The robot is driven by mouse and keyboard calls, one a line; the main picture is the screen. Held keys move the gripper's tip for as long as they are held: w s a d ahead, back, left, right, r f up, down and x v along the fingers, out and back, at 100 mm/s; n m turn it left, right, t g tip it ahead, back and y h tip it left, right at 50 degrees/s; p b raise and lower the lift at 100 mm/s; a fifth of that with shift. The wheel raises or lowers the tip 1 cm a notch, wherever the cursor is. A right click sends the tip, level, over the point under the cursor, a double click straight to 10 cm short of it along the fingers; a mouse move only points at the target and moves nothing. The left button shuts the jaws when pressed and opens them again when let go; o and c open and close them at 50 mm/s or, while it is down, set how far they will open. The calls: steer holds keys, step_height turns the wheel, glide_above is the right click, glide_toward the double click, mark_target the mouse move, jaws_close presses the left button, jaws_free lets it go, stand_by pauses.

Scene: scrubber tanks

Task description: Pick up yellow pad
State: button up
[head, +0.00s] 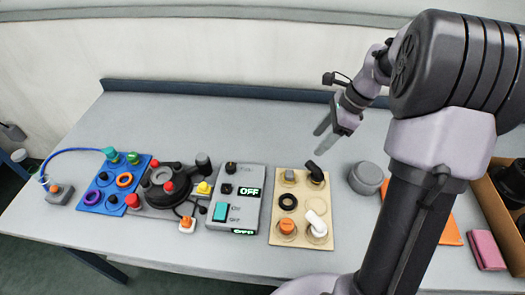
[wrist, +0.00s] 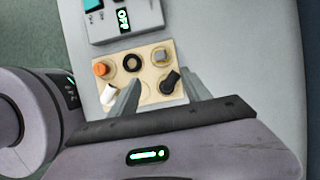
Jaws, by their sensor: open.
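No plainly yellow pad shows in either view. In the head view, a flat orange sheet (head: 448,232) lies on the table at the right, partly hidden behind my arm, and a pink pad (head: 486,250) lies right of it. A small yellow piece (head: 204,188) sits beside the black round device. My gripper (head: 324,142) is open and empty, above the table behind the beige board (head: 325,237). In the wrist view my gripper (wrist: 157,84) has its two fingers apart, overlapping the picture of the board's near parts.
The beige board carries knobs and rings. Left of it are a grey control box (head: 236,192), a black round device (head: 160,187) and a blue board (head: 100,205). A grey cylinder (head: 366,178) stands to the right; a brown bin (head: 500,222) is at the right edge. The back of the table is clear.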

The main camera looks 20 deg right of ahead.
steer(key=b, duration=0.6)
glide_above(291, 173)
steer(key=s+d, duration=0.1)
steer(key=d, duration=0.2)
steer(key=f, duration=1.1)
steer(key=shift+s+a+f, duration=0.15)
steer(key=shift+a, duration=0.05)
steer(key=b+x, duration=0.1)
steer(key=x, duration=0.1)
steer(key=b+x, duration=0.2)
steer(key=x, duration=0.1)
steer(key=shift+w+a+f, duration=0.2)
steer(key=shift+a+f, duration=0.05)
steer(key=shift+a, duration=0.15)
steer(key=shift+r, duration=0.15)
jaws_close()
